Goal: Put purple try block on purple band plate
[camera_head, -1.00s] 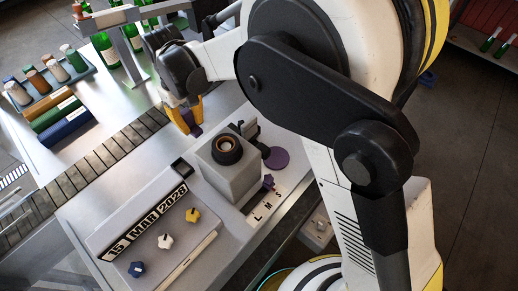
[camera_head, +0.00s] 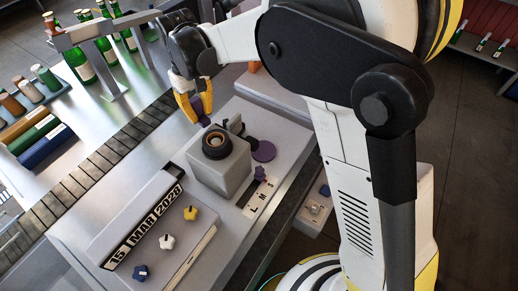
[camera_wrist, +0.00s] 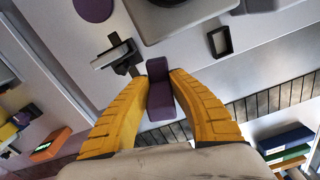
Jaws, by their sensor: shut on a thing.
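My gripper (camera_head: 203,107) is shut on the purple try block (camera_wrist: 160,92), a dark purple piece standing between its yellow fingers. In the head view the block is a small dark patch below the fingertips, above the grey machine top beyond the capsuling head. In the wrist view (camera_wrist: 158,85) the fingers press it from both sides. A flat purple disc (camera_head: 263,151) lies beside the capsuling head; its edge also shows in the wrist view (camera_wrist: 93,8). I cannot tell whether this disc is the purple band plate; no plate with a clear purple band shows.
The grey block with a dark ring (camera_head: 217,144) stands close to my gripper. A black bracket (camera_wrist: 115,54) is near the held block. A slatted conveyor (camera_head: 95,160) runs alongside. Green bottles (camera_head: 75,62) and coloured rolls (camera_head: 30,140) are at the left.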

